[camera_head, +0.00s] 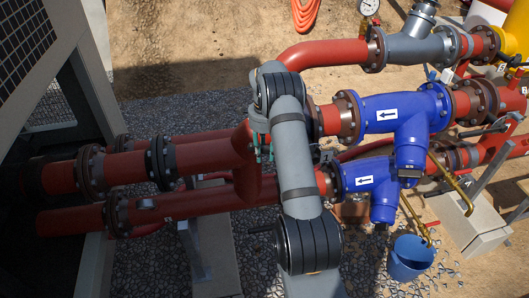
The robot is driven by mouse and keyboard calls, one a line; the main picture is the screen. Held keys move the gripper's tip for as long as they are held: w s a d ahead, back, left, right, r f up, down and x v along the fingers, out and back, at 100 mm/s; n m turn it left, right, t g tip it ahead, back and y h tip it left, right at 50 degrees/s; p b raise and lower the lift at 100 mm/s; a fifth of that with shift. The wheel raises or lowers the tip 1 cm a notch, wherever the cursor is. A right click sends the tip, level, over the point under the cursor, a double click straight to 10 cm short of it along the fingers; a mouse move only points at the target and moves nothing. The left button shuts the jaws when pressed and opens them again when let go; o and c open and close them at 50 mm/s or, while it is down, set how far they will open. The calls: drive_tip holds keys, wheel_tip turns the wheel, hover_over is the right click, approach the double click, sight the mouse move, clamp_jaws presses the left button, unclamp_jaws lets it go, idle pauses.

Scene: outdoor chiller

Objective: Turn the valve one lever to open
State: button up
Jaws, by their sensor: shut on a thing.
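My grey arm with black joint bands crosses the middle of the view in front of the red pipes. My gripper cannot be made out; the arm hides the area where it may be. A small teal part (259,146) shows at the arm's left edge by the upper red pipe, but I cannot tell what it belongs to. No lever can be clearly identified as that of valve one.
Two red pipes (200,154) run across with bolted flanges. Blue fittings (398,110) with white arrow labels sit right of my arm. Bent brass-coloured pipes (451,184) hang near a blue bucket (408,258). A gauge (369,6) stands at the top. A grey unit (45,40) fills the left.

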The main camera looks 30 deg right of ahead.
clamp_jaws()
idle(0.3)
